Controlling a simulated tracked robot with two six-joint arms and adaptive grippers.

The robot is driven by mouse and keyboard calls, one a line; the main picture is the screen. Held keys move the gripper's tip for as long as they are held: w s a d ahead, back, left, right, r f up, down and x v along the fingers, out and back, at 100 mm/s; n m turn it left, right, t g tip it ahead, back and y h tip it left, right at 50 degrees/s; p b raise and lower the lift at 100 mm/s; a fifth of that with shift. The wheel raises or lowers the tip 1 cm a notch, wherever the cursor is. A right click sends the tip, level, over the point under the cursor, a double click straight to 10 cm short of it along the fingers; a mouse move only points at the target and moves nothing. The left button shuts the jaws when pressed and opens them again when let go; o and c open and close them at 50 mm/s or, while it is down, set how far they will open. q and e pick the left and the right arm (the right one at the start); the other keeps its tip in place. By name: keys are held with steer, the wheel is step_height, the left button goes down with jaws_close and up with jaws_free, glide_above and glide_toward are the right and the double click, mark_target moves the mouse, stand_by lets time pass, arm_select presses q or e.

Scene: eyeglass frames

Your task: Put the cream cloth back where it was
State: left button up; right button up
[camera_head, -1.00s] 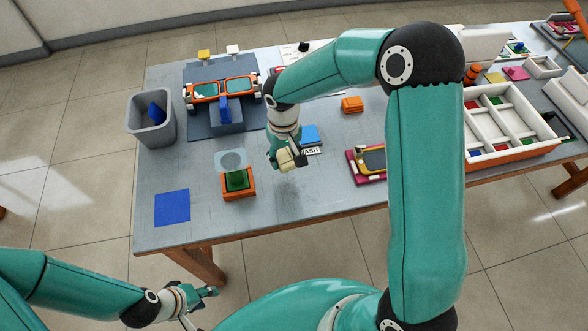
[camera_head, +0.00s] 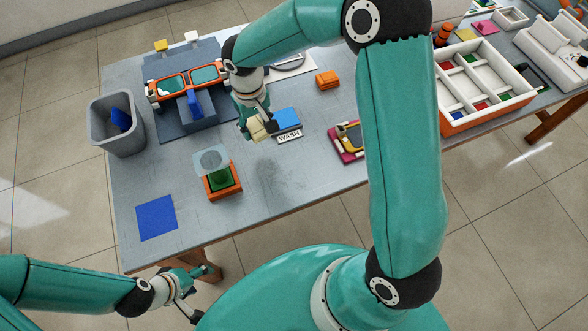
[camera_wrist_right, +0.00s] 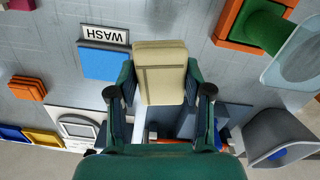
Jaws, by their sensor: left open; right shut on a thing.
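The cream cloth (camera_head: 256,128) is a folded pad held in my right gripper (camera_head: 257,122). In the right wrist view the cream cloth (camera_wrist_right: 160,72) sits between the two fingers of the right gripper (camera_wrist_right: 160,95). The gripper is just left of a blue folded cloth (camera_head: 287,118), which lies on the table behind a white WASH label (camera_head: 289,135). In the wrist view the blue cloth (camera_wrist_right: 103,62) is left of the cream one, and they appear apart. I cannot tell the cream cloth's exact height. My left gripper (camera_head: 192,285) is open and empty, low in front of the table.
An orange block with a green stand and clear disc (camera_head: 212,160) is nearer the front. A blue square (camera_head: 157,217) and grey bin (camera_head: 117,125) are left. Orange glasses (camera_head: 187,85) stand behind. An orange stack (camera_head: 327,79) and yellow-and-pink tray (camera_head: 346,143) are right.

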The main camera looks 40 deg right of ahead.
steer(key=s+d+r+m+b, duration=0.1)
steer(key=s+d+r+b, duration=0.1)
steer(key=s+r+b, duration=0.25)
steer(key=m+b, duration=0.2)
steer(key=b, duration=0.2)
glide_toward(294, 171)
step_height(294, 171, down, 7)
steer(key=shift+f+b, duration=0.1)
steer(key=shift+b, duration=1.1)
steer(key=o, duration=1.1)
